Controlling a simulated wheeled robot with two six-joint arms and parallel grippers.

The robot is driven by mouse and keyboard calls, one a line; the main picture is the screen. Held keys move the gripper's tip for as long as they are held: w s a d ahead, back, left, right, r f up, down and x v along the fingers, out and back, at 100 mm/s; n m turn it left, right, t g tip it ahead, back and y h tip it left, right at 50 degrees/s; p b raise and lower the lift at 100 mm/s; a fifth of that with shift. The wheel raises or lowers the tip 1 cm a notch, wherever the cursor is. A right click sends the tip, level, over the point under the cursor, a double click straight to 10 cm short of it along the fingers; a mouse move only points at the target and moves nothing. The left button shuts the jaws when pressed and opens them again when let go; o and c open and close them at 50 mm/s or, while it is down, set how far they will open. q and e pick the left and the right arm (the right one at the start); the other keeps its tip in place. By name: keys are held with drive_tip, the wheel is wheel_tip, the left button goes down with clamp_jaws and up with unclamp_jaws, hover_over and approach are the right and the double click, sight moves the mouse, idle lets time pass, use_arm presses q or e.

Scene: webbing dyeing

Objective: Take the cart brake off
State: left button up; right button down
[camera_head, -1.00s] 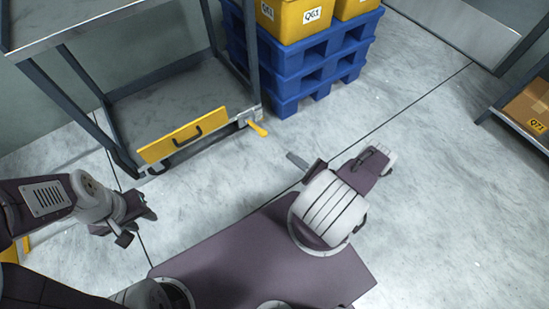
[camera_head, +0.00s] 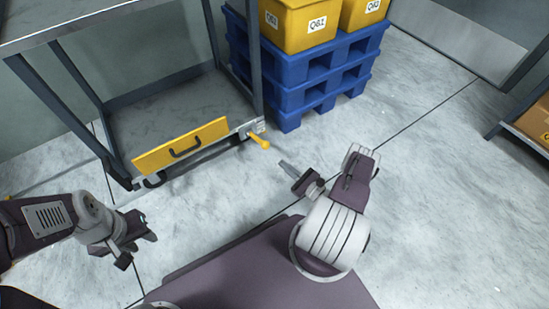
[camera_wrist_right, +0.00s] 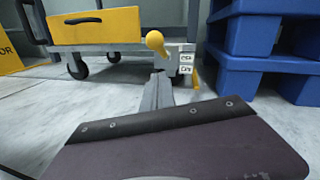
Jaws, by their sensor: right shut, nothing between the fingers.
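The cart (camera_head: 185,102) stands at the upper left, a grey frame with a yellow front panel and dark handle (camera_head: 182,147). Its yellow brake lever (camera_head: 260,141) sticks out at the right front corner. In the right wrist view the lever (camera_wrist_right: 155,43) ends in a round knob beside a plate with small markings (camera_wrist_right: 186,62). My right gripper (camera_head: 284,165) is shut and empty, pointing at the lever with a gap between. Its narrow fingers (camera_wrist_right: 158,92) show just below the knob in the right wrist view. My left gripper (camera_head: 148,226) hangs at the lower left, away from the cart; its jaw gap is unclear.
Stacked blue pallets (camera_head: 305,80) with yellow bins (camera_head: 300,24) stand right of the cart. A shelf with a cardboard box (camera_head: 537,122) is at the far right. The floor between me and the cart is clear.

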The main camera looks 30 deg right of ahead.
drive_tip(key=w+a+r+b, duration=0.2)
drive_tip(key=w+r, duration=0.1)
drive_tip(key=w, duration=0.2)
idle(0.3)
